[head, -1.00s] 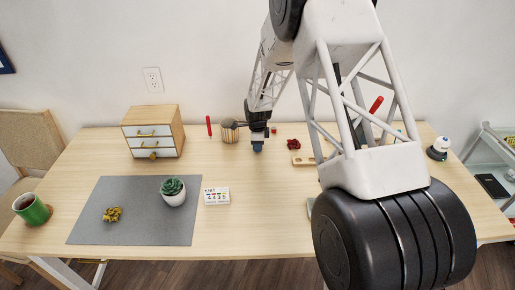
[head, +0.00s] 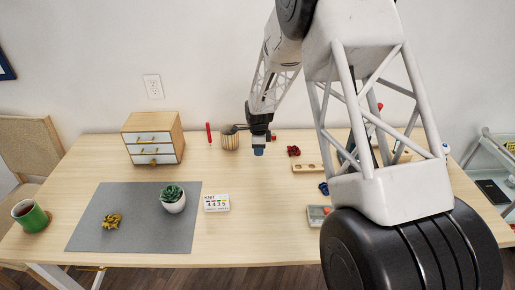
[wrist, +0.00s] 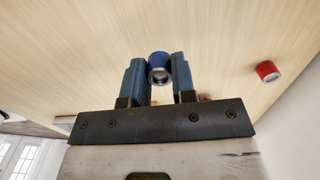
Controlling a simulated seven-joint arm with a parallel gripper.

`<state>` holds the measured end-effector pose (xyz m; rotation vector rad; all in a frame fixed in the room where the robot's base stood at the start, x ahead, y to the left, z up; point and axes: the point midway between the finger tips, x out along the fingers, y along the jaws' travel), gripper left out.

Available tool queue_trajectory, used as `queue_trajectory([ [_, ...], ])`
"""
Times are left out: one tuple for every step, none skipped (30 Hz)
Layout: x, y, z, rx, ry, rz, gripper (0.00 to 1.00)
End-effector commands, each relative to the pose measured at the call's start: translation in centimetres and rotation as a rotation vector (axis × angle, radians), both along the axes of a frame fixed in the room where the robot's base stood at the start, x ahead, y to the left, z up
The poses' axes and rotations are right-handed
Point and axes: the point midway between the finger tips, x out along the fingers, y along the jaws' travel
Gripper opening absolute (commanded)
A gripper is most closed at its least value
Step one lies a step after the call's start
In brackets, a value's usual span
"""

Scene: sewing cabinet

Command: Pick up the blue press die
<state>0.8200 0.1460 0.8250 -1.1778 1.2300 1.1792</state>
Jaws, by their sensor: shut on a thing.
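The blue press die (wrist: 159,66) is a short blue cylinder with a metal-rimmed hole in the end facing the wrist camera. My gripper (wrist: 159,78) is shut on it, with one blue-grey finger on each side. In the head view my gripper (head: 259,151) is at the back middle of the table, in front of the wooden cup. The die is too small there to tell apart from the fingertips. I cannot tell whether the die touches the table.
A red die (wrist: 268,71) lies to the right in the wrist view. A ribbed wooden cup (head: 230,141) and a red upright tool (head: 209,132) stand left of my gripper. A wooden block with holes (head: 309,168) lies to the right.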

Motion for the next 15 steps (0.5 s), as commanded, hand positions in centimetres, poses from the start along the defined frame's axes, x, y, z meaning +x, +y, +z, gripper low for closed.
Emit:
queue_trajectory([
  [-0.7,-0.1,0.3,0.000,-0.002,0.000,0.00],
  [-1.2,-0.2,0.3,0.000,-0.002,0.000,0.00],
  [-1.9,-0.3,0.4,0.000,-0.001,0.000,0.00],
  [-2.4,-0.4,0.5,0.000,-0.002,0.000,0.00],
  [-2.9,-0.5,0.5,0.000,-0.002,0.000,0.00],
  [-3.6,-0.6,0.5,0.000,-0.002,0.000,0.00],
  [-4.1,-0.7,0.6,0.000,-0.002,0.000,0.00],
  [-4.6,-0.8,0.6,0.000,-0.002,0.000,0.00],
  [-5.2,-0.9,0.7,0.000,-0.002,0.000,0.00],
  [-5.7,-1.0,0.7,0.000,-0.001,0.000,0.00],
  [-6.2,-1.1,0.8,0.000,-0.002,0.000,0.00],
  [-6.9,-1.2,0.9,0.000,-0.002,0.000,0.00],
  [-7.4,-1.3,0.9,0.000,-0.001,0.000,0.00],
  [-7.9,-1.4,0.9,0.000,-0.001,0.000,0.00],
  [-8.5,-1.5,1.0,0.000,-0.002,0.000,0.00],
])
